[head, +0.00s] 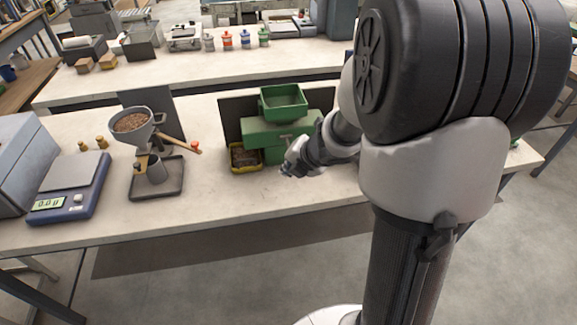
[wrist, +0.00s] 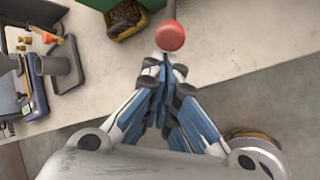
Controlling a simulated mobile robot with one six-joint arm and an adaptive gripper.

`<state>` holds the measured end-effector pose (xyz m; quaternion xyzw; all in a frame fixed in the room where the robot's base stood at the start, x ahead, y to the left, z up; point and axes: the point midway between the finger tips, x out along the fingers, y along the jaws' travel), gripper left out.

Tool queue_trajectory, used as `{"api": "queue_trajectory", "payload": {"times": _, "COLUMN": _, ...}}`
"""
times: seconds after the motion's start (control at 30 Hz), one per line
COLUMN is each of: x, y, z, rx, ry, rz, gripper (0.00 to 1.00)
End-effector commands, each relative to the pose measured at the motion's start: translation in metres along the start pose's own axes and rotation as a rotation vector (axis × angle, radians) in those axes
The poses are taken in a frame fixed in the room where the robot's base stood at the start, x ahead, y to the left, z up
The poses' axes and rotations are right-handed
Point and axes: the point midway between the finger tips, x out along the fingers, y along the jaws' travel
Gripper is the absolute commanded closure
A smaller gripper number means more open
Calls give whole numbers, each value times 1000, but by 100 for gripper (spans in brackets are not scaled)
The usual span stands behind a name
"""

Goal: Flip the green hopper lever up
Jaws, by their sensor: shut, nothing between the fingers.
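In the wrist view a lever with a red ball knob (wrist: 170,36) and a short grey rod stands just beyond my fingertips. In the head view I cannot make out this lever; my gripper and arm cover that side of the machine. My gripper (head: 290,170) is in front of the green machine, above the bench. In the wrist view its fingers (wrist: 166,68) are together and empty, close to the knob; contact cannot be told.
A yellow bin (head: 246,168) of brown pieces is left of my gripper. Further left are a grey funnel (head: 137,135) with a red-tipped wooden lever (head: 182,142), a cup on a dark tray (head: 170,188) and a blue scale (head: 70,205). The bench front (head: 250,195) is clear.

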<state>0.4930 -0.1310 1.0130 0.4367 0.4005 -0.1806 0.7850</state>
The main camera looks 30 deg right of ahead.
Motion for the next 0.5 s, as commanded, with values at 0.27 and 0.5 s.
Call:
{"api": "queue_trajectory", "payload": {"times": 0.27, "x": -5, "y": 4, "z": 2, "rx": 4, "ry": 14, "rz": -13, "gripper": 100}}
{"api": "queue_trajectory", "payload": {"times": 0.5, "x": -7, "y": 6, "z": 3, "rx": 10, "ry": 33, "rz": -30, "gripper": 100}}
